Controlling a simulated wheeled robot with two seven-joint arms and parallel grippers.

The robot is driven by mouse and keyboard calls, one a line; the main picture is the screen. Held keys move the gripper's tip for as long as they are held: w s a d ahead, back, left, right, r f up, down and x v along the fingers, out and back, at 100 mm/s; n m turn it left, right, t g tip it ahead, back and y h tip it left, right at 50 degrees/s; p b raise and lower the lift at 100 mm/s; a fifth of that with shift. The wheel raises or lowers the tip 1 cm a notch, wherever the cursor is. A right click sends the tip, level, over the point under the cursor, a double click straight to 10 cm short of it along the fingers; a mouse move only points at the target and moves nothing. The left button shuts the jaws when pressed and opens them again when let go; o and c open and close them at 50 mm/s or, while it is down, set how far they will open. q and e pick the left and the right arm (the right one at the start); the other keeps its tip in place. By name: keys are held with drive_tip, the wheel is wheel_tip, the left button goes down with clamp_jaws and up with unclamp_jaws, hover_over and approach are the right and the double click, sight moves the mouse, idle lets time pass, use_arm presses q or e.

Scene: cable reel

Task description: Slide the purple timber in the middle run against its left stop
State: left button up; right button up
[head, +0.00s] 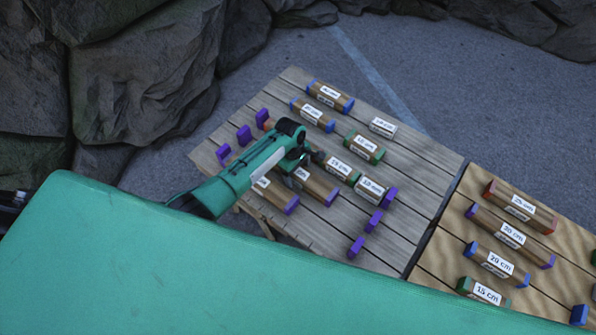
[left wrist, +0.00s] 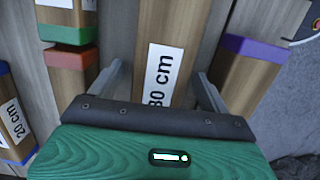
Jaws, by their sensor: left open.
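The middle-run timber (head: 320,187) is brown with a purple right end and a white label. Its right end stands clear of the purple right stop (head: 374,221). Its left end is hidden under my arm, so its gap to the purple left stop (head: 244,135) cannot be told. My left gripper (head: 304,160) is over this timber. In the left wrist view the open fingers (left wrist: 163,85) stand on either side of a timber labelled 30 cm (left wrist: 185,35); contact cannot be told. My right gripper is not in view.
The back run holds a green-ended 15 cm timber (head: 340,168) and a 10 cm timber (head: 370,188). The front run holds a purple-ended timber (head: 278,196). Blue-ended timbers (head: 330,97) lie farther back. A second table (head: 455,245) with several timbers stands at right.

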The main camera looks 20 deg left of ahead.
use_arm(q)
drive_tip(key=shift+f, duration=0.25)
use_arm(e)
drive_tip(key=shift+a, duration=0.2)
